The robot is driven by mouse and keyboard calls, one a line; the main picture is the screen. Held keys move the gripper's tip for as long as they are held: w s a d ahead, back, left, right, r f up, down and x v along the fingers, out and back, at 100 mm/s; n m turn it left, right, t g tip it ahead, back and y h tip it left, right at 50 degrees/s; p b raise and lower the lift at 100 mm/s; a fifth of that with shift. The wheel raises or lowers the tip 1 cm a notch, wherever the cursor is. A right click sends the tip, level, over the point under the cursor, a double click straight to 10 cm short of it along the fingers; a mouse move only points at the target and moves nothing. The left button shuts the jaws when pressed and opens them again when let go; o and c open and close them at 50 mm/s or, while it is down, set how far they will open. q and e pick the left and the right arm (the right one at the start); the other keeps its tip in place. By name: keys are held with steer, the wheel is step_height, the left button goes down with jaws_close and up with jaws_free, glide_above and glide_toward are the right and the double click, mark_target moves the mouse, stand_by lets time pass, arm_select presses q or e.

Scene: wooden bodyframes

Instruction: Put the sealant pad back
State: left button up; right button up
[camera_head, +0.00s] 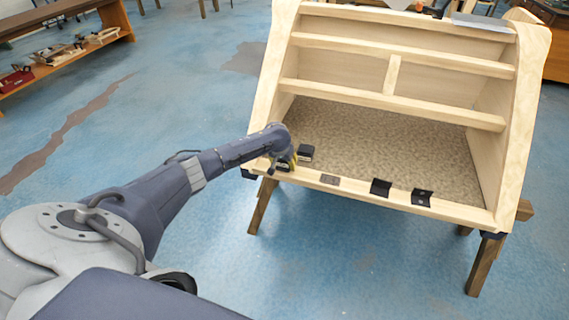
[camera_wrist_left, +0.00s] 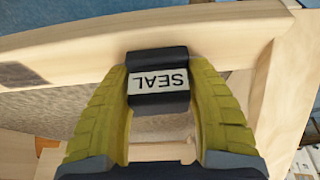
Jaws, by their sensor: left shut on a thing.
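The sealant pad (camera_wrist_left: 160,80) is a black block with a white label reading SEAL, upside down in the left wrist view. My left gripper (camera_wrist_left: 160,98) is shut on it, with a yellow ribbed finger on each side. In the head view my left gripper (camera_head: 287,163) is at the left end of the wooden frame's front rail (camera_head: 355,187). The pad overlaps this rail in the wrist view; I cannot tell whether it touches it. My right gripper is not in view.
Two black pieces (camera_head: 380,187) (camera_head: 422,196) and a flat dark patch (camera_head: 330,179) lie along the front rail. The wooden bodyframe has a speckled panel (camera_head: 385,145) and stands on wooden legs (camera_head: 262,205). A bench (camera_head: 65,50) stands far left. The blue floor is mostly clear.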

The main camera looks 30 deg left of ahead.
arm_select(q)
steer(key=shift+f, duration=0.1)
steer(key=o, duration=1.1)
